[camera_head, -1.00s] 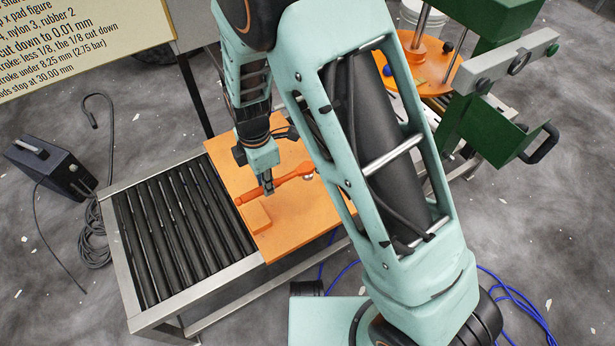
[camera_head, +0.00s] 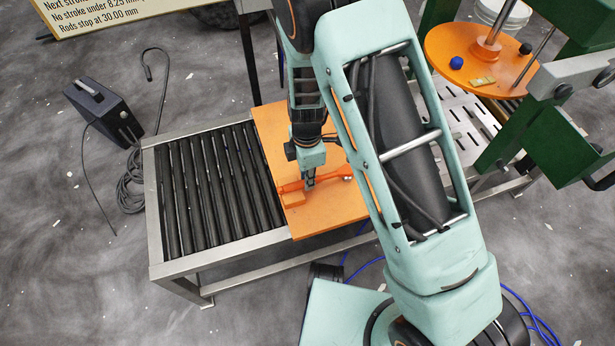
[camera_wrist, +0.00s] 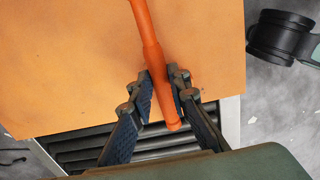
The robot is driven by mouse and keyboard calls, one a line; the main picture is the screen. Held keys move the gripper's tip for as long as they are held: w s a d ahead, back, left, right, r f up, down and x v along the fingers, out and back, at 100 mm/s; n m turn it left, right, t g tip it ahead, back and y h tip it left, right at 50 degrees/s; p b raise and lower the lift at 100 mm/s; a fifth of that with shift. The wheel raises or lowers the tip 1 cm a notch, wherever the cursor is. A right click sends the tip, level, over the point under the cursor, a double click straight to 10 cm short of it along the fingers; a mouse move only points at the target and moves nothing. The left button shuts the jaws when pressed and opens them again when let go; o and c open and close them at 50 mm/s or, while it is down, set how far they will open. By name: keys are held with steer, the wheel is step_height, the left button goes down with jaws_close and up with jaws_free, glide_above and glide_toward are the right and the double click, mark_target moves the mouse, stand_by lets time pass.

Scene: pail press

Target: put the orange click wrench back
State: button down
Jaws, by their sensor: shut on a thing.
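The orange click wrench (camera_head: 331,179) is a long thin bar lying across the view above the orange board (camera_head: 322,222). A silvery head shows at its right end. My gripper (camera_head: 309,184) is shut on its handle, pointing down. In the wrist view the wrench (camera_wrist: 148,40) runs from the top edge down between the two fingers of my gripper (camera_wrist: 163,95), and its handle end sticks out past them. I cannot tell whether the wrench touches the board.
A roller conveyor (camera_head: 215,190) adjoins the board on the left. A green press with a round orange plate (camera_head: 460,45) stands at the back right, with a blue knob (camera_head: 456,63) on the plate. A dark box with a cable (camera_head: 103,112) sits on the floor at left.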

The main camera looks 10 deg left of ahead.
steer(key=c, duration=1.8)
jaws_free()
step_height(320, 180, up, 12)
steer(key=p, duration=0.3)
